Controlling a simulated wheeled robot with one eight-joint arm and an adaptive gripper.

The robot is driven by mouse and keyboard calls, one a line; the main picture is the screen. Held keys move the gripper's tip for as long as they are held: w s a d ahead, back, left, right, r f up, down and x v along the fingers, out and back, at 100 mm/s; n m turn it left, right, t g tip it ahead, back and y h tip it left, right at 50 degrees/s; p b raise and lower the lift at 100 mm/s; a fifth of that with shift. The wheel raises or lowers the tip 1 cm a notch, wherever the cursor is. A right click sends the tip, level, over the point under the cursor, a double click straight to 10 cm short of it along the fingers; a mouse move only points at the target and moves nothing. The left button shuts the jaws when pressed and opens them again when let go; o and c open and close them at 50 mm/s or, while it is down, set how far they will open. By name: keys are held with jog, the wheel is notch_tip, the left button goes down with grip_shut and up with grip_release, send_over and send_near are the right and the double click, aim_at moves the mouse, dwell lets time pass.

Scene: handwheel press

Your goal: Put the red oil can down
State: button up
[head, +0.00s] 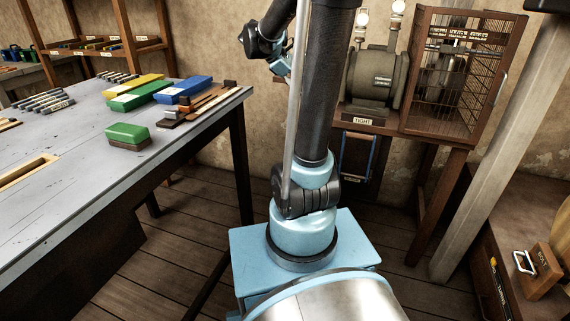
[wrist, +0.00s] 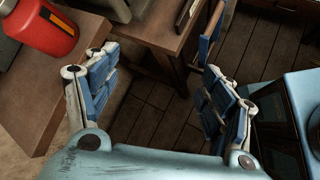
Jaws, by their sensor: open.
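The red oil can (wrist: 45,28), with a dark, orange-edged label, shows at the top left of the wrist view, cut off by the frame. It appears to rest on a brown wooden top (wrist: 62,85). My gripper (wrist: 158,68) is open, its blue-padded fingers spread wide with nothing between them. The can lies outside the fingers, beyond the left one, with a gap in the picture. In the head view I do not see the can, and my gripper is mostly hidden behind my arm.
A grey workbench (head: 60,165) with a green block (head: 128,134) and coloured boxes stands at left. A post (head: 505,150) rises at right. Plank floor shows between.

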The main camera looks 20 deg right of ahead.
jog(key=s+a+f+m+y, duration=0.4)
jog(key=s+a+f+m, duration=0.2)
jog(key=s, duration=0.6)
jog(key=s+a+f+m+t+y, duration=0.1)
jog(key=s+a+f+m+y, duration=0.4)
jog(key=s+f, duration=0.6)
jog(key=shift+s+a+m, duration=0.75)
jog(key=shift+a+m, duration=0.05)
jog(key=shift+a, duration=0.35)
jog(key=shift+w+f, duration=0.25)
jog(key=shift+w, duration=0.1)
